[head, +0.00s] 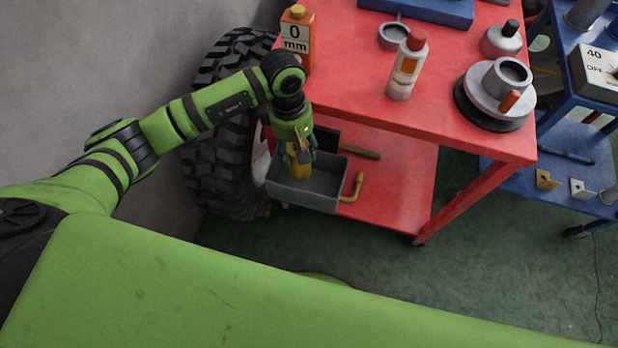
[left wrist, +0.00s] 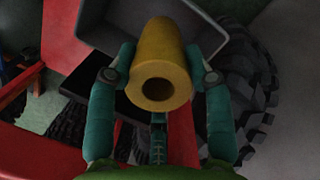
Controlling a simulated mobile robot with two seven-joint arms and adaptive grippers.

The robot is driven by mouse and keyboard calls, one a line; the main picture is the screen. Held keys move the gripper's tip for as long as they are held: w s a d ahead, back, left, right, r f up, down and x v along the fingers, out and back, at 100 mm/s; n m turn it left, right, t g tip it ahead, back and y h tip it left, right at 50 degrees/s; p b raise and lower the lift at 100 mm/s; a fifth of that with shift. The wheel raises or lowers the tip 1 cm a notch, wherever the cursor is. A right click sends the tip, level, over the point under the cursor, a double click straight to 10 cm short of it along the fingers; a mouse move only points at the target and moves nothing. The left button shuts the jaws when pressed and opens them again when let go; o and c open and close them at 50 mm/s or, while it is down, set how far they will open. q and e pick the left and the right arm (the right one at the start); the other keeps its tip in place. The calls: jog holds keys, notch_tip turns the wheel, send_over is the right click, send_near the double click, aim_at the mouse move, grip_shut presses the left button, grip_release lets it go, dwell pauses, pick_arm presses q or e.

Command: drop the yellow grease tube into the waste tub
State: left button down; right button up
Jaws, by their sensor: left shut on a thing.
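The yellow grease tube (left wrist: 160,62) is between the two fingers of my left gripper (left wrist: 159,75), which is shut on it. In the left wrist view its round end with a dark hole faces the camera. In the head view the tube (head: 300,170) hangs below my left gripper (head: 298,158), over the grey waste tub (head: 312,196). The tub stands on the red cart's lower shelf, and its grey wall also shows behind the tube in the left wrist view (left wrist: 92,28). The tube's far end is hidden in the wrist view. My right gripper is not in view.
The red cart's top (head: 355,90) overhangs the shelf close to my left arm. A large tyre (head: 215,130) stands left of the tub. A yellow bent pipe (head: 354,188) lies right of it.

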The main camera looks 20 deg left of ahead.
pick_arm(q)
jog(key=shift+f+b, duration=0.6)
jog(key=shift+f, duration=0.85)
jog(key=shift+c, duration=2.1)
grip_release()
jog(key=r, duration=0.8)
jog(key=a+r, duration=0.1)
jog(key=r, duration=0.3)
jog(key=shift+w+a, duration=0.1)
jog(key=shift+w, duration=0.3)
